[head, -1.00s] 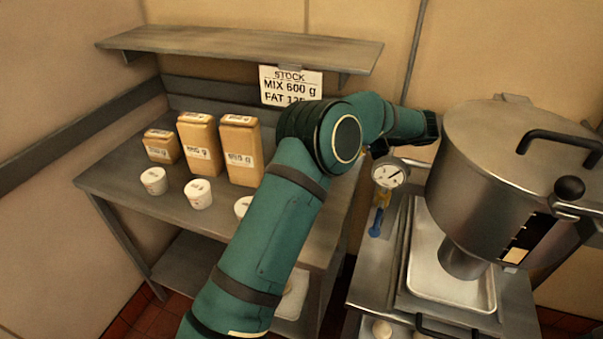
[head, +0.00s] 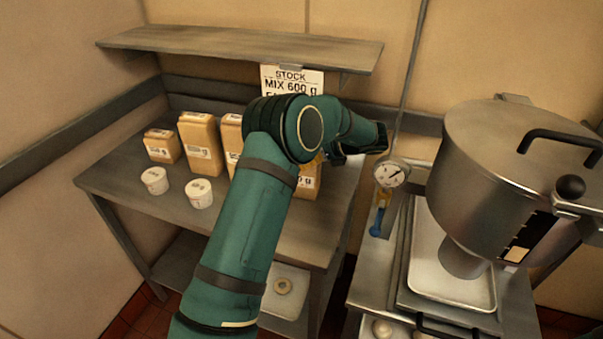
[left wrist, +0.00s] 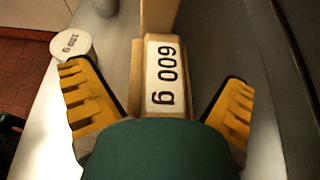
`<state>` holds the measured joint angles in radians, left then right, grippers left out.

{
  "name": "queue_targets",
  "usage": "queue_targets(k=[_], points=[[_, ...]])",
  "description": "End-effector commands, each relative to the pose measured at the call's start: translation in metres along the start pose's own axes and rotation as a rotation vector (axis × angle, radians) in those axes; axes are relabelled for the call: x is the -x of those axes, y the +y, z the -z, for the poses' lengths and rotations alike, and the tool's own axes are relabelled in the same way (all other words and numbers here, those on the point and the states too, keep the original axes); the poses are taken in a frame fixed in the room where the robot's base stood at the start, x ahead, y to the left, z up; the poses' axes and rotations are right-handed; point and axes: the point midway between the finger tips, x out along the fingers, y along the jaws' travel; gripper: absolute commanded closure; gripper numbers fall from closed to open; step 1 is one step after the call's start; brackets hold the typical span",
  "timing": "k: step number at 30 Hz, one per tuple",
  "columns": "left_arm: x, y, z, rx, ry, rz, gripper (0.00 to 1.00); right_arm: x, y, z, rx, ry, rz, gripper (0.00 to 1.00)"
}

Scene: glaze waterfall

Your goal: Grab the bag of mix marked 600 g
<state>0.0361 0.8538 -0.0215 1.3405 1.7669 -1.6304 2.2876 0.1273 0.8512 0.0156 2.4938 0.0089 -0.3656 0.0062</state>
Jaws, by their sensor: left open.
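In the left wrist view a tan bag carries a white label reading 600 g (left wrist: 165,75). My left gripper (left wrist: 158,80) is open, with one yellow finger on each side of this bag and a gap to it on both sides. In the head view a bag with a partly covered label ending in "0 g" (head: 310,182) stands at the right end of the row, and appears to be the same one. My left arm covers part of it and hides most of the gripper there. My right gripper is not in view.
Other tan bags (head: 200,145) stand in a row on the metal table (head: 115,185), with white tubs (head: 199,194) in front. A shelf (head: 240,48) hangs above. A gauge (head: 390,174) and large pot (head: 500,165) stand right.

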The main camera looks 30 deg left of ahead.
Motion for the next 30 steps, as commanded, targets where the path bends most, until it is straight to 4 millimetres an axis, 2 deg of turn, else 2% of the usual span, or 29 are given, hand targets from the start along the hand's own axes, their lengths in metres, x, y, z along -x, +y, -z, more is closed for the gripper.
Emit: queue_targets(k=[5, 8, 12, 30], points=[[0.0, -0.0002, -0.0001, 0.0, 0.0, 0.001, 0.0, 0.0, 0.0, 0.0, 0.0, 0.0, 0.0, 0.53], [0.0001, -0.0002, -0.0001, 0.001, 0.001, 0.001, 0.32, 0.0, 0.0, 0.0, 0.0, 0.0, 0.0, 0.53], [0.0002, -0.0001, 0.0, 0.0, 0.001, 0.001, 0.81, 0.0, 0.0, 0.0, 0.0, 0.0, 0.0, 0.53], [-0.003, -0.0022, -0.009, 0.003, 0.001, 0.003, 0.83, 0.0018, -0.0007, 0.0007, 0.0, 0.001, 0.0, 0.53]])
